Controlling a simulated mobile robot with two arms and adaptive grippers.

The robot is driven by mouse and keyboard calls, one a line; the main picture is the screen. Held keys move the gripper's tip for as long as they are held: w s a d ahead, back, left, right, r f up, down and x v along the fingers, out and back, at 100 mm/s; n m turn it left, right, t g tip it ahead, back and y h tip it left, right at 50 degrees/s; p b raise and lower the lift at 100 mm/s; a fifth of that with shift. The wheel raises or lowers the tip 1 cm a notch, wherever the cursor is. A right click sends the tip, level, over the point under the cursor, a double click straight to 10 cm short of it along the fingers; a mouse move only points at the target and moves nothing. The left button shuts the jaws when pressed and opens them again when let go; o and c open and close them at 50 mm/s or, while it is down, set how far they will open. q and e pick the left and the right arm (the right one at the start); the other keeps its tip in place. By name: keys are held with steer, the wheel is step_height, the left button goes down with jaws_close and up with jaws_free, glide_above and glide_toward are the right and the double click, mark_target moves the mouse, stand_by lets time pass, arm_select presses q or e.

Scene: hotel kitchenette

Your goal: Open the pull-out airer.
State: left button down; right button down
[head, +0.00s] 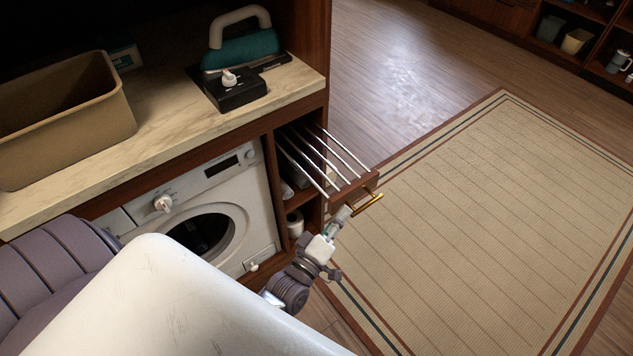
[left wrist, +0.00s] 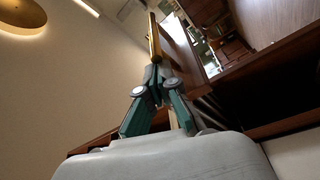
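The pull-out airer shows in the head view as several pale metal rods (head: 322,160) sticking out from a cabinet opening, with a wooden front (head: 352,186) at their outer end. It stands part or all of the way out; how much travel is left cannot be told. A brass bar handle (head: 369,203) is on the front and also shows in the left wrist view (left wrist: 154,38). My left gripper (head: 345,214) is at the handle, its fingers closed together around the bar in the left wrist view (left wrist: 154,72). My right gripper is not in view.
A washing machine (head: 210,205) sits left of the airer under a marble-look counter (head: 165,112). A tan basin (head: 65,115) and a teal iron (head: 240,52) stand on the counter. Shelves below the airer hold a white roll (head: 295,222). A rug (head: 490,210) covers open floor to the right.

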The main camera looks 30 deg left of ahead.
arm_select(q)
steer(key=s+d, duration=0.4)
steer(key=d, duration=0.5)
steer(key=shift+d, duration=0.3)
steer(key=shift+f, duration=0.15)
